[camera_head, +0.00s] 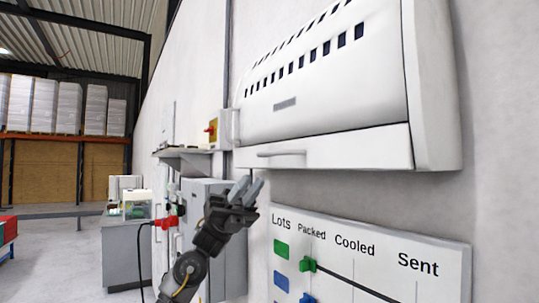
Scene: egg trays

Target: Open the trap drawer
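A large white unit (325,85) with rows of dark slots hangs on the wall at the upper right. Along its bottom is a white drawer front (345,148) with a thin horizontal handle (281,153) near its left end. The drawer looks closed, flush under the unit. My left gripper (248,189) is below and to the left of the handle in the picture, pointing up. My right gripper is out of view.
A white board (375,245) with green and blue markers is on the wall below the unit. A yellow and red switch box (212,132), a small shelf (186,151) and grey cabinets (228,262) are to the left. Open floor (65,262) lies further left.

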